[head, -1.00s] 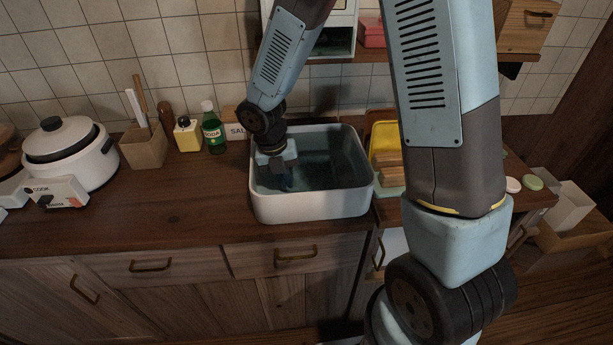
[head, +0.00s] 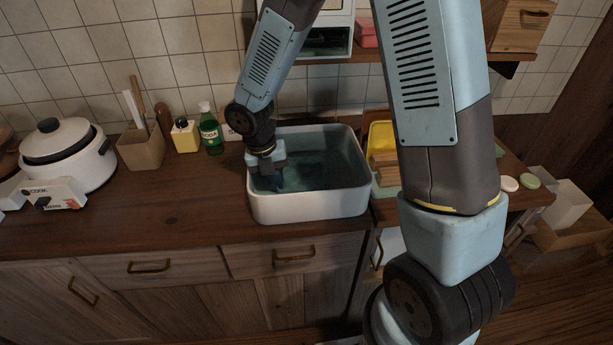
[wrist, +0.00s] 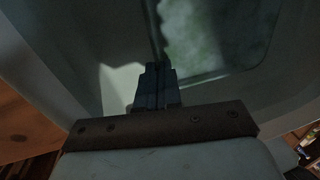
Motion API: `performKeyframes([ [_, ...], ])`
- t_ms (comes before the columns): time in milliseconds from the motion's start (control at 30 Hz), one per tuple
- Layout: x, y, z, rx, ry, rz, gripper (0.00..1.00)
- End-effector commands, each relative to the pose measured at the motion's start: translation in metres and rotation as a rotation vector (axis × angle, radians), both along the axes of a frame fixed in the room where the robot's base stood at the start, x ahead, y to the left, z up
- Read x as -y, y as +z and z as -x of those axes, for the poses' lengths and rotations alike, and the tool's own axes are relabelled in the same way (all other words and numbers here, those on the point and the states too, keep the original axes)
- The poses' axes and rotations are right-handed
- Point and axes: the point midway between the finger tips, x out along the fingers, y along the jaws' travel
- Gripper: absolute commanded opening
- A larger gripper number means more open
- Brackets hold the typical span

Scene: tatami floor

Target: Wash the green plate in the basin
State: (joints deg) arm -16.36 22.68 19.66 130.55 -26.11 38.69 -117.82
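The white basin (head: 310,207) stands on the wooden counter, with dark teal water (head: 325,170) inside. My gripper (head: 274,181) points down into the basin's left part, its tips at or in the water. In the wrist view, the fingers of my gripper (wrist: 156,85) are close together, with the basin's pale wall (wrist: 118,85) beyond them and the mottled green water (wrist: 210,35) at upper right. I cannot make out the green plate in either view. Nothing is clearly visible between the fingers, though a thin dark strip runs up from them.
A white cooker (head: 68,155) is farther left. A yellow tray (head: 381,136) with brown blocks is close on the right.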

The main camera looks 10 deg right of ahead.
Motion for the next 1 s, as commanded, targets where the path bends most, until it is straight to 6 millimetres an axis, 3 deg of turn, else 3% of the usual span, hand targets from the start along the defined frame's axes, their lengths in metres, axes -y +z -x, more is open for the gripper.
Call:
performKeyframes([
  [200, -0.021, 0.001, 0.0, 0.006, 0.007, -0.015, 0.0],
  [467, -0.024, 0.001, 0.0, 0.007, 0.006, -0.019, 0.0],
  [667, -0.017, 0.001, 0.0, 0.007, 0.005, -0.018, 0.0],
  [1000, 0.011, 0.001, 0.0, 0.007, 0.005, -0.013, 0.0],
])
